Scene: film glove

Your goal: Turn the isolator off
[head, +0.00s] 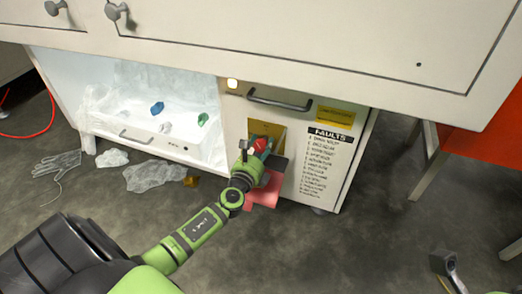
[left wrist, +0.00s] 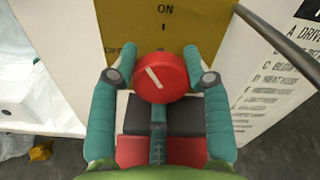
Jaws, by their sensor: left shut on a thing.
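The isolator is a round red knob (left wrist: 165,84) on a yellow plate (left wrist: 113,20) on the cabinet front. The plate reads "ON" above the knob and "OFF" at the left, partly hidden by a finger. The white line on the knob slants from upper left to lower right. The knob also shows in the head view (head: 261,145). My left gripper (left wrist: 161,66) is shut on the knob, a teal finger on each side. My right gripper (head: 446,263) is partly in view at the lower right, away from the cabinet; its jaw opening is unclear.
Below the knob are a dark ledge (left wrist: 142,112) and a red piece. A faults list (head: 325,160) is at the right. An open white drawer (head: 155,144) and crumpled plastic (head: 152,175) lie left.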

